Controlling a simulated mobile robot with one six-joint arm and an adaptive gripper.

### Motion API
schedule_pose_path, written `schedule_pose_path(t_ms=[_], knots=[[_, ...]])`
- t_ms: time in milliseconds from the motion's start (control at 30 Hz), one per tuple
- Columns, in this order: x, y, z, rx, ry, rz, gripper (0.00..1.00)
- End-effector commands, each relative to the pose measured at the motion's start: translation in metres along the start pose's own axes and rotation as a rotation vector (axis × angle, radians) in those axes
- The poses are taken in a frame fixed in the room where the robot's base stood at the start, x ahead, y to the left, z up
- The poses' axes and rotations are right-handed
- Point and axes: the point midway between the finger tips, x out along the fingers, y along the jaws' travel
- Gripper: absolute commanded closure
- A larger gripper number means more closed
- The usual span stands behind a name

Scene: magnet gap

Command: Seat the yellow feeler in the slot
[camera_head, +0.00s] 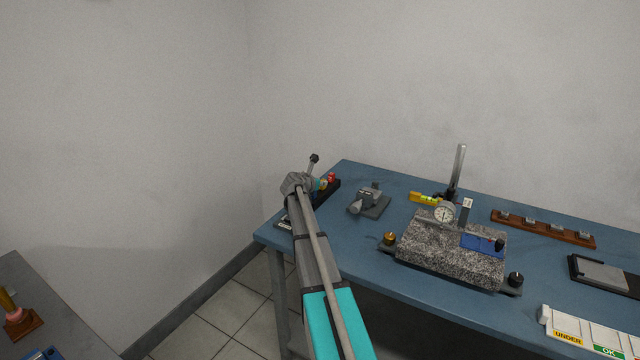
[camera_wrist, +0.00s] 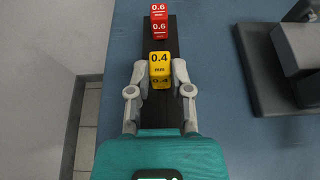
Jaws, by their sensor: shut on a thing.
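The yellow feeler (camera_wrist: 160,66), marked 0.4 mm, is in the wrist view at the near end of a dark rack. My gripper (camera_wrist: 160,78) has its two fingers on either side of the yellow feeler and is shut on it. The feeler looks upright and still at the rack; whether it is lifted at all I cannot tell. In the head view my gripper (camera_head: 312,185) is at the rack on the table's left end, and my arm hides most of the feeler. I cannot make out for certain which opening is the slot.
A grey device (camera_head: 369,199) sits to the right. A white tray (camera_head: 590,333) marked UNDER and OK lies at the front right.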

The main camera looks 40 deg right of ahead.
Motion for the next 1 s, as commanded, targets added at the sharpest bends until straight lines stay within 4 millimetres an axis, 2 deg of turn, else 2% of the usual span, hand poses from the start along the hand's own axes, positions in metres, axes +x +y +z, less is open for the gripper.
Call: schedule_pose_path(t_ms=[833, 867, 1000], knots=[[0.0010, 0.0011, -0.0040, -0.001, 0.000, 0.002, 0.99], [0.0010, 0.0011, -0.0038, -0.001, 0.000, 0.002, 0.69], [0.0009, 0.0011, -0.0036, -0.001, 0.000, 0.001, 0.43]])
